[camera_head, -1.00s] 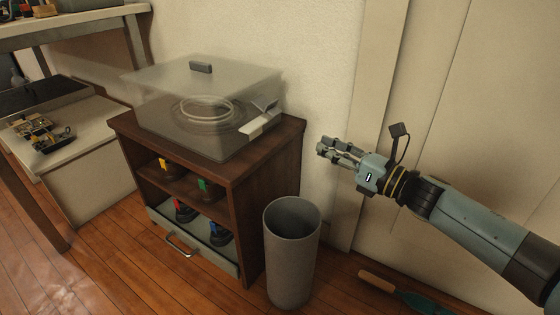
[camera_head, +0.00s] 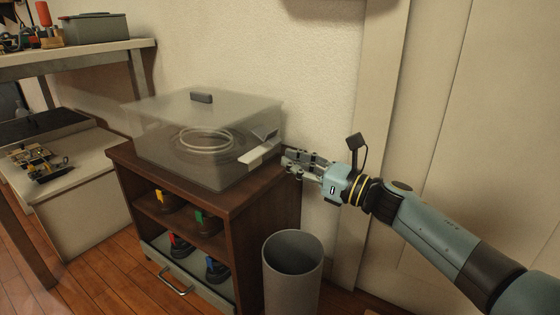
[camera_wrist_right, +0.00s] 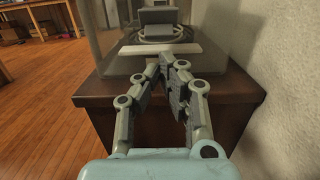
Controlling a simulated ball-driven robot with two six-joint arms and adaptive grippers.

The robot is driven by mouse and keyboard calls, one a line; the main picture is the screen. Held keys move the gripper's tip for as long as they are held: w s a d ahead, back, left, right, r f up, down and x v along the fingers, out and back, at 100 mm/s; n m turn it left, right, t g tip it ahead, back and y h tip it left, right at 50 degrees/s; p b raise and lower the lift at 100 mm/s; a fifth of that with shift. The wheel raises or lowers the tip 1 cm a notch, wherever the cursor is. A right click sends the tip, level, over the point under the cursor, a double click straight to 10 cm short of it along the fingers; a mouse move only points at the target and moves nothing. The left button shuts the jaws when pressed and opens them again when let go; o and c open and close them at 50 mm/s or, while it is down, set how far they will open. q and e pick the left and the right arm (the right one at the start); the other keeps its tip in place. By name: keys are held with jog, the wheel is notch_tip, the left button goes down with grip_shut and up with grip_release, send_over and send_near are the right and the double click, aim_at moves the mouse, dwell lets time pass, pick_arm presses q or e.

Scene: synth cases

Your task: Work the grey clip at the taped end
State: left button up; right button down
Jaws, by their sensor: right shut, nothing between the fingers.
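A clear lidded box (camera_head: 165,150) sits on a brown wooden cabinet (camera_head: 235,203), with a pale coil (camera_head: 207,141) inside. The grey clip (camera_head: 268,137) is on the box's right end, above a white strip (camera_head: 260,156) that looks like the tape. In the right wrist view the clip (camera_wrist_right: 158,17) and strip (camera_wrist_right: 160,49) lie straight ahead, beyond the fingertips. My right gripper (camera_head: 288,162) is shut and empty, just right of the strip. In its wrist view its fingertips (camera_wrist_right: 166,66) meet just below the strip; I cannot tell whether they touch it. My left gripper is out of view.
A grey bin (camera_head: 292,272) stands on the floor right of the cabinet. Colored-tagged items (camera_head: 178,245) fill the cabinet's open shelves. The wall is close on the right in the wrist view. A shelf unit (camera_head: 70,60) stands at the left.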

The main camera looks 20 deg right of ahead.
jog(key=shift+x, duration=1.65)
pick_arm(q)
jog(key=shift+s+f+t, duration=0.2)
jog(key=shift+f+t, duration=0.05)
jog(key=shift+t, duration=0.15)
